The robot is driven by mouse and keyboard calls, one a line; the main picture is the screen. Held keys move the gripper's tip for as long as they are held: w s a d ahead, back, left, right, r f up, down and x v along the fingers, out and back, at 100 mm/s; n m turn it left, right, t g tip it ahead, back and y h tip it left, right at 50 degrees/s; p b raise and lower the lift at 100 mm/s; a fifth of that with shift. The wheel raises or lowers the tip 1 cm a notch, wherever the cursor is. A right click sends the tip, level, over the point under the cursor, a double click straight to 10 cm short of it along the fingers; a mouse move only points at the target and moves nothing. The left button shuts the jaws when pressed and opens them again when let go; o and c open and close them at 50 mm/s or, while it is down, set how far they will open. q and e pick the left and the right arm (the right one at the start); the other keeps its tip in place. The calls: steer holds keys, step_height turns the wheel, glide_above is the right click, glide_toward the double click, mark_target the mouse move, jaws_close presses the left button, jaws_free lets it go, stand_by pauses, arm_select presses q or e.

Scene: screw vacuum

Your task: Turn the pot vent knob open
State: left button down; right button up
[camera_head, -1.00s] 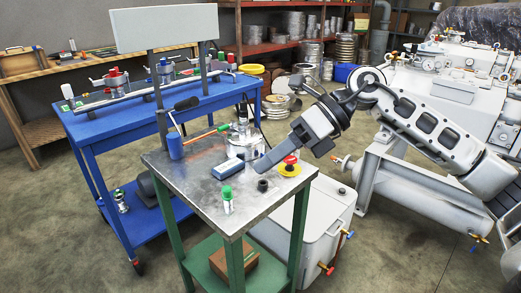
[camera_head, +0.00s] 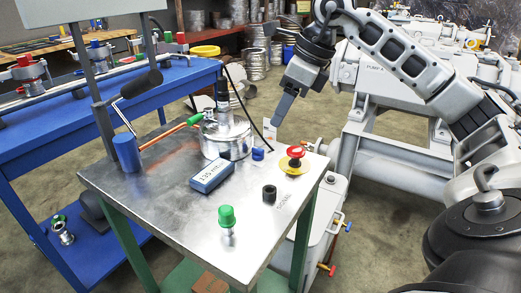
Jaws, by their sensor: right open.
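The silver metal pot (camera_head: 228,138) stands upright on the steel table, with a dark fitting and hose on its lid. A small blue knob (camera_head: 258,153) sits at the pot's right side, low near the tabletop; it looks like the vent knob. I cannot tell whether it is turned open. My right gripper (camera_head: 277,120) hangs above and a little to the right of the blue knob, apart from it, fingers pointing down and empty. The gap between its fingers is hard to see from this side. My left gripper is out of view.
A blue gauge display (camera_head: 211,177), a red button on a yellow base (camera_head: 294,160), a black cap (camera_head: 269,193) and a green-capped fitting (camera_head: 227,218) stand on the steel table (camera_head: 180,200). A blue bench (camera_head: 40,130) is at left.

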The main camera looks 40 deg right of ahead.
mark_target(261, 149)
steer(key=b+x, duration=0.1)
steer(key=x, duration=0.9)
steer(key=shift+w+a+f+b, duration=0.1)
steer(key=shift+w+f+b, duration=0.1)
steer(key=shift+b, duration=0.15)
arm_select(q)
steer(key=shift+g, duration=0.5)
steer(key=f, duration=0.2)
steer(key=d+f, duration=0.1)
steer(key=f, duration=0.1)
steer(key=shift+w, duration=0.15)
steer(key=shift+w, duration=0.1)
arm_select(e)
steer(key=c, duration=1)
